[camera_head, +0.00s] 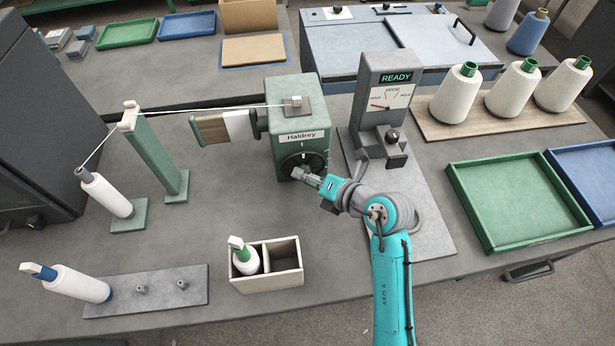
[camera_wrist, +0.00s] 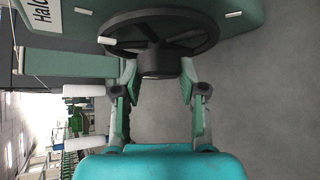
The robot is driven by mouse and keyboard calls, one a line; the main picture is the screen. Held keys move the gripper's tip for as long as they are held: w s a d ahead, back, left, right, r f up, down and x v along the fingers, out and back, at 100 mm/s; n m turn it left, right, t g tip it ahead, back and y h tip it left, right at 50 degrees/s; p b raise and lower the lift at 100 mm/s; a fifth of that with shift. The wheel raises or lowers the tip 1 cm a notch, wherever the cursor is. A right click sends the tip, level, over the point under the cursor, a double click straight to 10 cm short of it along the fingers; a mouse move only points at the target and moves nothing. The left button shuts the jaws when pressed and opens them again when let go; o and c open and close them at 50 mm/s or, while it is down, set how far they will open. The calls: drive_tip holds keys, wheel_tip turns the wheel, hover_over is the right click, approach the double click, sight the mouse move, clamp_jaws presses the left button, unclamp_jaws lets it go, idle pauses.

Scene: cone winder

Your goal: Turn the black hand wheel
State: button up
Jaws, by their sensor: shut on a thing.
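The black hand wheel (camera_head: 303,163) is on the front of the green winder box (camera_head: 291,115) labelled "Haldrey". It also shows at the top of the wrist view (camera_wrist: 160,30), with its dark hub between my fingers. My gripper (camera_head: 309,178) is at the lower front of the wheel. In the wrist view my gripper (camera_wrist: 159,72) has its two fingertips on either side of the hub, shut on it. The fingers hide part of the wheel's lower rim in the head view.
A grey instrument (camera_head: 385,90) reading "READY" stands right of the winder. A cream two-compartment box (camera_head: 268,284) holding a small cone is in front. A thread runs from the winder over a green post (camera_head: 155,150) to a cone (camera_head: 106,195). A green tray (camera_head: 520,240) lies right.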

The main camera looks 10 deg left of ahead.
idle(0.3)
drive_tip(key=o, duration=1.1)
drive_tip(key=shift+o, duration=0.2)
drive_tip(key=v, duration=1.2)
